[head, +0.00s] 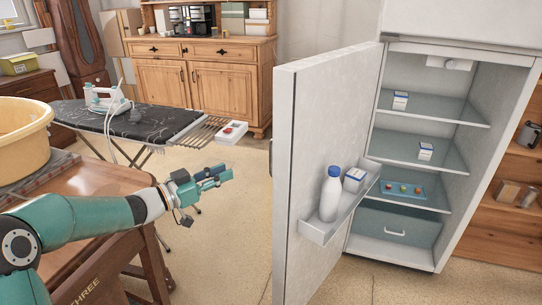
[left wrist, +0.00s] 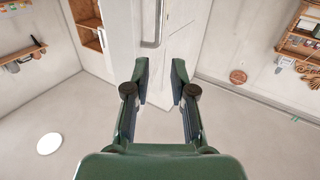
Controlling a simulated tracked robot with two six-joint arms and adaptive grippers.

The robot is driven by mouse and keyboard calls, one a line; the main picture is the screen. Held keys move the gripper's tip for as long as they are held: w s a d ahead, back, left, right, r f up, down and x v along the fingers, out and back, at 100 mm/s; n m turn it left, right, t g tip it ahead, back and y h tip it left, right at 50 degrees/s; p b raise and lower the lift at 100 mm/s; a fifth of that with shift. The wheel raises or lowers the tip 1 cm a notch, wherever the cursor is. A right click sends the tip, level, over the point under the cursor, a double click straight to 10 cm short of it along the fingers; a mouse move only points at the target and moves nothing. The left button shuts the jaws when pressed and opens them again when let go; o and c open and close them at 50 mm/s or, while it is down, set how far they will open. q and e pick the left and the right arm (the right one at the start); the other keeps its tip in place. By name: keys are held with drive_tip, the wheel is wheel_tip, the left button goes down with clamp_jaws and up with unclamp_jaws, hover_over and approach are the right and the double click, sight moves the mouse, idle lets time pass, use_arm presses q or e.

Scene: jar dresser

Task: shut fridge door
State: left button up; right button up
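The fridge door (head: 322,115) stands wide open in the head view, its inner side facing me. Its door shelf (head: 340,212) holds a white bottle (head: 331,195) with a blue cap and a small blue-and-white box (head: 354,180). The white fridge (head: 455,130) is open at the right. My left gripper (head: 222,175) is left of the door, apart from it and empty. In the left wrist view its two fingers (left wrist: 160,82) are spread, with a grey bar handle (left wrist: 151,25) on a pale panel beyond them. My right gripper is not in view.
Fridge shelves hold small boxes (head: 400,101) and a blue tray (head: 403,189). A wooden table (head: 95,205) with a yellow tub (head: 22,135) is at left. Behind stands an ironing board (head: 150,122). Floor (head: 225,225) between gripper and door is clear.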

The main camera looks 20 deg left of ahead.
sight(271, 151)
use_arm(q)
drive_tip(key=p+x, duration=0.2)
drive_tip(key=x, duration=1.4)
drive_tip(key=shift+w+d+r, duration=0.15)
drive_tip(key=shift+w, duration=0.1)
drive_tip(key=shift+c, duration=0.3)
clamp_jaws()
